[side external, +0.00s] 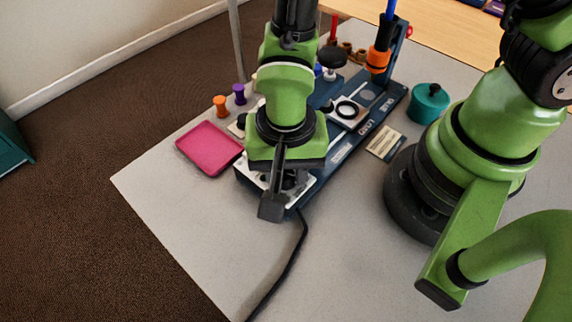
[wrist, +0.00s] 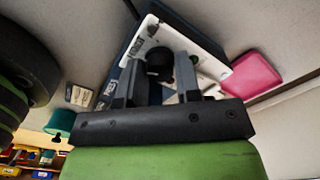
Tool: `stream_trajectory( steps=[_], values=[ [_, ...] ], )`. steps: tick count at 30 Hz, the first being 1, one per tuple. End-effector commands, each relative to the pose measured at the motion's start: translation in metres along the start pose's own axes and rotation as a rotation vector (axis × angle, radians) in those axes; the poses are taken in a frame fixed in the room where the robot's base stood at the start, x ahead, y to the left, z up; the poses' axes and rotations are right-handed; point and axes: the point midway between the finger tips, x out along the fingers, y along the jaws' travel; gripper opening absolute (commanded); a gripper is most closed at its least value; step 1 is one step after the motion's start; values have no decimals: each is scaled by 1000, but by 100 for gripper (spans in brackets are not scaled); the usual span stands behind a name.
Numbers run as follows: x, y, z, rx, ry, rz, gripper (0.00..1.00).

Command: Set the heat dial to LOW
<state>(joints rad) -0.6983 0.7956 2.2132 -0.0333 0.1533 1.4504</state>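The dark round heat dial (wrist: 159,62) sits on a white plate (wrist: 185,40) at the near end of a dark blue panel. The plate's small lettering is too small to read, so I cannot tell the dial's setting. My gripper (wrist: 159,72) is over the plate, with one finger on each side of the dial. The fingers are apart, and a gap seems to show beside the dial. In the side view, my gripper (side external: 279,192) points down at the panel's near end and largely hides the dial.
A pink tray (side external: 210,147) lies left of the panel (side external: 353,143). Orange and purple spools (side external: 221,105) stand behind it. A teal pot (side external: 428,103) and a label card (side external: 386,143) are to the right. A black cable (side external: 290,262) runs forward. The table's front left is clear.

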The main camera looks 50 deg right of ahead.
Motion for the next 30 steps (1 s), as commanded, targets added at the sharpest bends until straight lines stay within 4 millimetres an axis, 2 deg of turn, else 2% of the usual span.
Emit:
stream_trajectory(
  steps=[4, 13, 23, 24, 25, 30],
  values=[
    [0, 0, 0, -58, 0, -1, 8],
    [0, 0, 0, -350, 1, 0, 8],
    [0, 0, 0, -380, 1, -1, 8],
    [0, 0, 0, -380, 1, -1, 36],
    [0, 0, 0, -380, 1, -1, 42],
    [0, 0, 0, -379, 1, 0, 42]
  ],
)
